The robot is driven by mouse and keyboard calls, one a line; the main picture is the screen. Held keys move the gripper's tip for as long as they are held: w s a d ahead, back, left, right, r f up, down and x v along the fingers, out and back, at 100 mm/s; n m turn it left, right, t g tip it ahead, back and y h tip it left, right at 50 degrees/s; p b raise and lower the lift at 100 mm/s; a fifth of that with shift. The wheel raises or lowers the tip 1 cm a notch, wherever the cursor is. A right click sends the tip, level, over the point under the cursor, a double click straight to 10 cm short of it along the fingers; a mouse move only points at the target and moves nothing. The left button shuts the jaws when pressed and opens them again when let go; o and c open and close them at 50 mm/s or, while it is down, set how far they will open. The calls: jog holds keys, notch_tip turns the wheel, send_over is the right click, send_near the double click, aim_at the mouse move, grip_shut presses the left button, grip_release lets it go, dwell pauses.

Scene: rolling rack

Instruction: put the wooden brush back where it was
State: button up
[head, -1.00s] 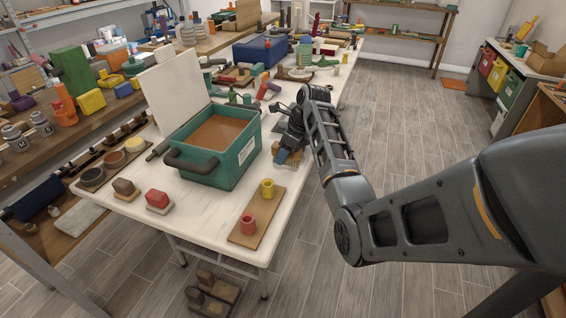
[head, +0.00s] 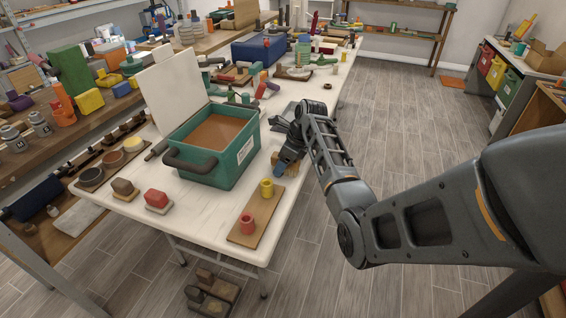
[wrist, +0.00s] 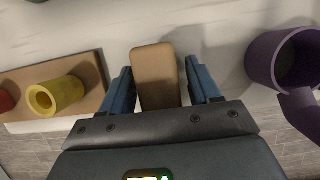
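The wooden brush (wrist: 155,75) shows in the wrist view as a tan block with rounded corners, seen from above. It lies between the two blue fingers of my gripper (wrist: 160,85). The fingers stand apart, with a narrow gap visible at the block's right side and little at its left. In the head view my gripper (head: 288,158) points down at the right edge of the white table (head: 220,230), and the brush (head: 279,167) shows partly below it. The underside of the brush is hidden.
A board (head: 245,232) with a yellow cup (head: 267,187) and a red cup (head: 247,224) lies nearer the camera. A green bin (head: 240,165) stands left of my gripper. In the wrist view a purple mug (wrist: 265,65) stands right of the brush.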

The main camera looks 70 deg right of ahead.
jog(key=shift+o, duration=0.4)
jog(key=shift+r, duration=0.15)
jog(key=shift+r, duration=0.25)
jog(key=v, duration=1.1)
jog(key=shift+s+r, duration=0.1)
jog(key=shift+r, duration=0.15)
